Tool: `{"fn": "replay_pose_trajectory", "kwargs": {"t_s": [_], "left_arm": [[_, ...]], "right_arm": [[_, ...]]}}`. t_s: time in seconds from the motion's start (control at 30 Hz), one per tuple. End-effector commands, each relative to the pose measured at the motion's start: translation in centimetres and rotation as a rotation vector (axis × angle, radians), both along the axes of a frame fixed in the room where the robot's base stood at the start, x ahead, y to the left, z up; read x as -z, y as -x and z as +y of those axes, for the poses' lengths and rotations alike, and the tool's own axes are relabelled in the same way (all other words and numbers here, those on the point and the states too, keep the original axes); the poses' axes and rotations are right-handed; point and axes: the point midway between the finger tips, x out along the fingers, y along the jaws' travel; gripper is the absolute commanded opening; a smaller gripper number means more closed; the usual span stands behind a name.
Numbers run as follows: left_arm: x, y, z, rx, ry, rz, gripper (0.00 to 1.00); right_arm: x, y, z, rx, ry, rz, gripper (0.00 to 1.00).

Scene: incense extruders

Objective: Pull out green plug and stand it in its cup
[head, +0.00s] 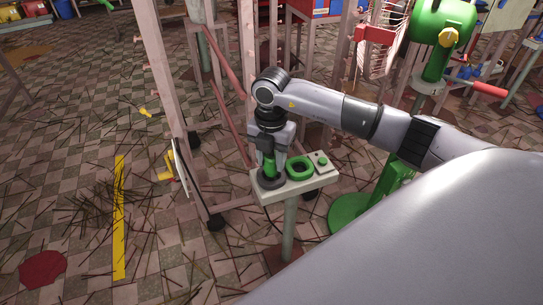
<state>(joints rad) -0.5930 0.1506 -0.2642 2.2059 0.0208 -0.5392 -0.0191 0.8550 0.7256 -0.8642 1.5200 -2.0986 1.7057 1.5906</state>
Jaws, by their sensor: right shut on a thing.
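My right gripper (270,160) points down over a small pale stand and is shut on the green plug (270,165). The plug is upright between the fingers, directly above or in a dark round seat (271,181) at the stand's left end. I cannot tell whether its lower end is inside the seat. A green ring-shaped cup (299,160) sits just right of the gripper on the same stand top, and its middle looks empty. My left gripper is not in view.
The pale stand top (300,187) is narrow, on one post. A small box with a green button (322,161) is at its right end. A pink frame (178,110) rises close on the left. A green machine (440,30) stands back right. Sticks litter the tiled floor.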

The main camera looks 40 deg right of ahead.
Motion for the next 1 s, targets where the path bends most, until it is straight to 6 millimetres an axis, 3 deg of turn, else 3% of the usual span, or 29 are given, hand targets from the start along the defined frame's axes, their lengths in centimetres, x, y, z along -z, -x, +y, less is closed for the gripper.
{"fn": "replay_pose_trajectory", "kwargs": {"t_s": [0.97,1.0], "left_arm": [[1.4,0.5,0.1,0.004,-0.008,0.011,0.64],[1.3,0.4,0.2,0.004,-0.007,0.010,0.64]], "right_arm": [[2.0,0.0,0.0,0.000,0.000,0.000,0.08],[1.9,0.0,0.0,0.000,0.000,0.000,0.52]]}}
